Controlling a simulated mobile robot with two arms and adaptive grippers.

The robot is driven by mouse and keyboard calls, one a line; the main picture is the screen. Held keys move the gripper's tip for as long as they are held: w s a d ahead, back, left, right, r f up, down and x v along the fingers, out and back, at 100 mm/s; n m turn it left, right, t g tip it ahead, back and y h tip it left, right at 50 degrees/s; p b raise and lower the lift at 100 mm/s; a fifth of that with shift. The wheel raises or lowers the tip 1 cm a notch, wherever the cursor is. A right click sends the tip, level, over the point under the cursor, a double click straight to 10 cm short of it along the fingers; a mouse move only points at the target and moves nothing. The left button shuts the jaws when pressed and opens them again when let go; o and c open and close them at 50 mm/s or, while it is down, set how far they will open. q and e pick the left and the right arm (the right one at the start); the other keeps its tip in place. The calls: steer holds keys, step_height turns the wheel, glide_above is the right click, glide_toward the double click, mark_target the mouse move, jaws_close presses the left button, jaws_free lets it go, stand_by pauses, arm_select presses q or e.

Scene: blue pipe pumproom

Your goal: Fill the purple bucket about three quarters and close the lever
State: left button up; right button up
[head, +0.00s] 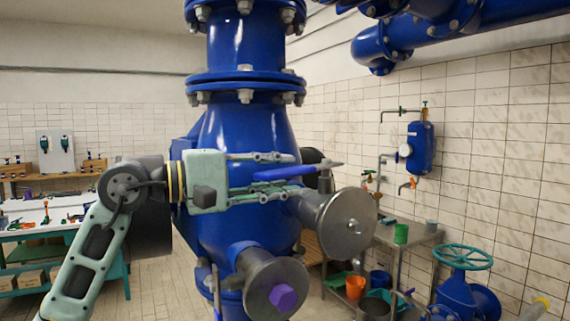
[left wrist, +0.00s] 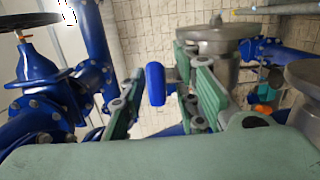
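A blue lever (head: 285,173) stands out in front of the big blue pipe body in the head view, roughly level. My left gripper (head: 303,175) comes in from the left, with one finger above the lever and one below. In the left wrist view the lever (left wrist: 155,84) shows between the spread fingers of the left gripper (left wrist: 160,100), with gaps visible beside it. Contact with the lever cannot be made out. I cannot pick out a purple bucket in either view. My right gripper is in neither view.
Grey round flanges (head: 346,223) jut from the pipe close to my left gripper; the lower one has a purple hexagonal plug (head: 283,298). Behind, a metal table (head: 405,240) has an orange bucket (head: 355,287) below. A workbench (head: 60,213) stands at left.

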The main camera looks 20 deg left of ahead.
arm_select(q)
steer(key=shift+w+d, duration=0.45)
steer(key=shift+d, duration=0.05)
jaws_close()
stand_by(0.3)
